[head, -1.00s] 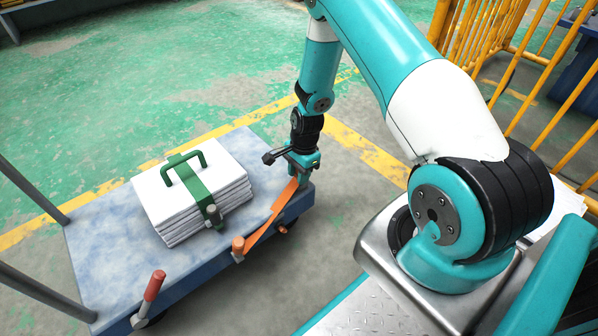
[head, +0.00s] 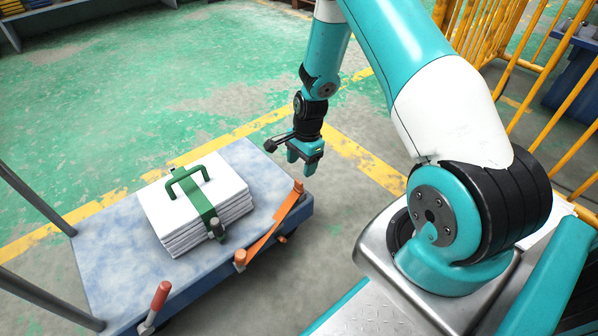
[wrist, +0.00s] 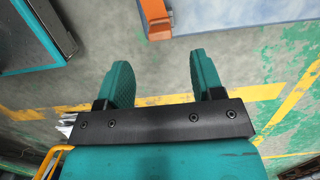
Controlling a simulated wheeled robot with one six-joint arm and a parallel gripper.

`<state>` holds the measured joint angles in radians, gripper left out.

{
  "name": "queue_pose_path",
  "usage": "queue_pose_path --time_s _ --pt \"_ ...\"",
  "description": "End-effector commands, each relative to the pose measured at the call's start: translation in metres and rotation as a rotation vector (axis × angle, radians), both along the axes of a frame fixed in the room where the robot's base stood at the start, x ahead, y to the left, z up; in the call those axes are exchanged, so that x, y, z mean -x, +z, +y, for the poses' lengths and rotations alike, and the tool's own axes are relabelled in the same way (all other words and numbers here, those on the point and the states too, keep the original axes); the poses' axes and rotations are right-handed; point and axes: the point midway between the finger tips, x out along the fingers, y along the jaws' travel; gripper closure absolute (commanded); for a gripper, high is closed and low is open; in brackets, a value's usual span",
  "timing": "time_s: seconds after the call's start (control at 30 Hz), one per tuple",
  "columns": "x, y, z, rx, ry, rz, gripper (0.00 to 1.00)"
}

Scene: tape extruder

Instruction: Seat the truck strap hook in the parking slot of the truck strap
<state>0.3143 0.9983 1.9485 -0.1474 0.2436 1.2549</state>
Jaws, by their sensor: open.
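The truck strap (head: 264,238) is an orange band stretched along the near right edge of the blue cart. Its upper end carries an orange end piece (head: 298,187), likely the hook, at the cart's corner edge. This piece also shows at the top of the wrist view (wrist: 155,18). The slot itself cannot be made out, nor whether the hook is fully in it. The lower end meets another orange fitting (head: 240,258). My gripper (head: 304,166) is open and empty, apart from the strap, just above and beyond the upper end piece. In the wrist view my gripper (wrist: 161,65) has nothing between its fingers.
The blue cart (head: 110,270) bears a white stack (head: 165,215) with a green strap and handle (head: 187,180). A red-handled lever (head: 160,295) stands at the near edge. Yellow railing (head: 570,110) is at the right. Floor beyond the cart is clear.

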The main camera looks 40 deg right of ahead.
Motion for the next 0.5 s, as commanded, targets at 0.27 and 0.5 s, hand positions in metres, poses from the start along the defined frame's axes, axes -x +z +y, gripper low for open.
queue_pose_path --time_s 0.27,0.5 --pt "0.000 0.065 -0.010 0.000 0.000 -0.001 0.39" --pt "0.000 0.082 -0.013 -0.001 0.000 0.001 0.39"
